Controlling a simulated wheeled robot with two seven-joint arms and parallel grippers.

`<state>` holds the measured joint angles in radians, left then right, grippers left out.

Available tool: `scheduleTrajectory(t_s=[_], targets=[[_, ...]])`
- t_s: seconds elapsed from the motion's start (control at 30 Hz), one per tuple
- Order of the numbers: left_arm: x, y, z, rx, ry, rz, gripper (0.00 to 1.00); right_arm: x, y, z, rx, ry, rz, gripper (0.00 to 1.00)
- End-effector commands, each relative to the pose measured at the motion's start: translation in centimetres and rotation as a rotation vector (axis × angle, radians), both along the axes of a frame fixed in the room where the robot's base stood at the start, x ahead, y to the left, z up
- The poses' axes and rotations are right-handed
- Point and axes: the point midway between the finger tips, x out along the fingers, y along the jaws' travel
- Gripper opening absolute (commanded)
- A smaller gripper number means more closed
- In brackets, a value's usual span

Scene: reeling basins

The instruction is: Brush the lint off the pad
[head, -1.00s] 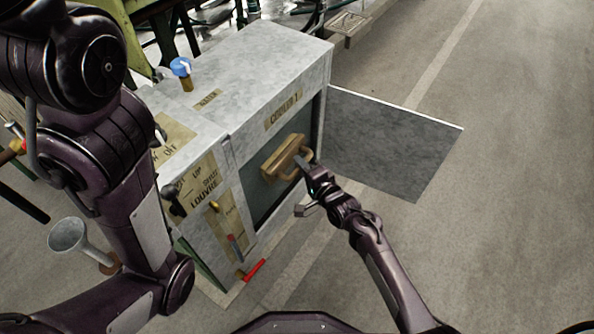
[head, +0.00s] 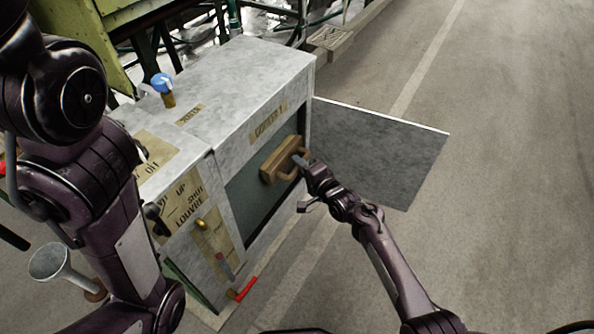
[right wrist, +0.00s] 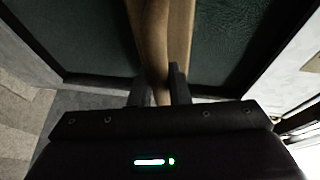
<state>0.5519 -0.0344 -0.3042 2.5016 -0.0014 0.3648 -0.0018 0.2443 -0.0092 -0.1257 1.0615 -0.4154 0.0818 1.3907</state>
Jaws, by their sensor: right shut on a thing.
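The brush is a wooden block (head: 278,163) with a looped handle, held at the dark green pad (head: 257,192) in the open front of the grey cabinet. My right gripper (head: 302,170) is shut on the brush handle. In the right wrist view the handle (right wrist: 152,45) runs between the two fingers (right wrist: 159,88), with the dark pad (right wrist: 80,40) behind. Whether the bristles touch the pad is hidden, and I cannot make out lint. My left arm fills the left of the head view, but its gripper is not visible.
The cabinet door (head: 380,155) stands open to the right, close behind my right gripper. A blue-topped knob (head: 162,84) stands on the cabinet. A red-handled lever (head: 245,289) juts out low in front. A grey funnel (head: 50,262) shows at left. The floor at right is clear.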

Motion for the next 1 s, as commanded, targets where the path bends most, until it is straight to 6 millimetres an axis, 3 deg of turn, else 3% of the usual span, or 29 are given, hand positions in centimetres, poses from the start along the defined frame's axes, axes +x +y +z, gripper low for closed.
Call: scheduleTrajectory(t_s=[0.17, 0.47, 1.0], targets=[[0.0, 0.0, -0.6, 0.0, 0.0, 0.0, 0.36, 1.1, -0.8, 0.0, 0.001, -0.003, 0.001, 0.0], [0.0, 0.0, -0.5, 0.0, 0.0, 0.0, 0.36, 1.1, -0.9, 0.1, 0.0, -0.002, 0.001, 0.0], [0.0, 0.0, 2.6, 0.0, 0.0, 0.0, 0.36, -1.6, -4.6, 0.3, -0.001, 0.001, -0.001, 0.0]])
